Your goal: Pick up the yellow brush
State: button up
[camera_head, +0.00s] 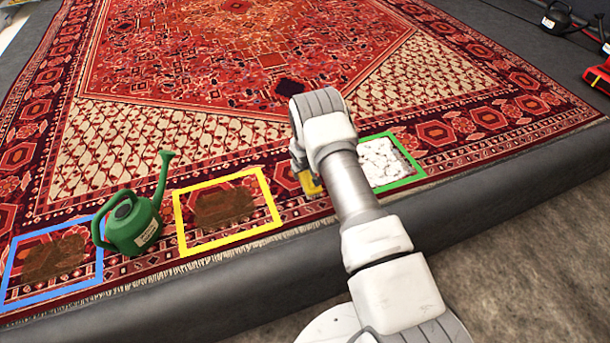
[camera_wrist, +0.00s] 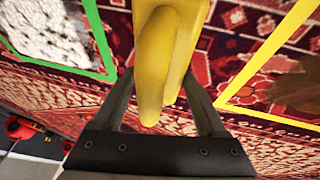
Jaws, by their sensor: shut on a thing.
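The yellow brush (camera_wrist: 155,60) fills the upper middle of the wrist view, its rounded handle lying between the two dark fingers of my gripper (camera_wrist: 152,88). The gripper is shut on it. In the head view only a small piece of the yellow brush (camera_head: 310,184) shows beside my arm, between the yellow and green frames on the rug. My arm hides most of the gripper there. I cannot tell whether the brush touches the rug.
The patterned red rug (camera_head: 120,100) lies on a dark raised platform. A green watering can (camera_head: 132,226) stands between the blue frame (camera_head: 100,262) and the yellow frame (camera_head: 180,232), both around brown stains. The green frame (camera_head: 405,181) surrounds white foam. Red equipment (camera_head: 598,76) is at far right.

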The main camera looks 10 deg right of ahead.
jog(key=s+d+r+p, duration=0.4)
jog(key=s+d+r, duration=0.1)
jog(key=s, duration=0.5)
jog(key=shift+d+r, duration=0.3)
jog(key=shift+r, duration=0.4)
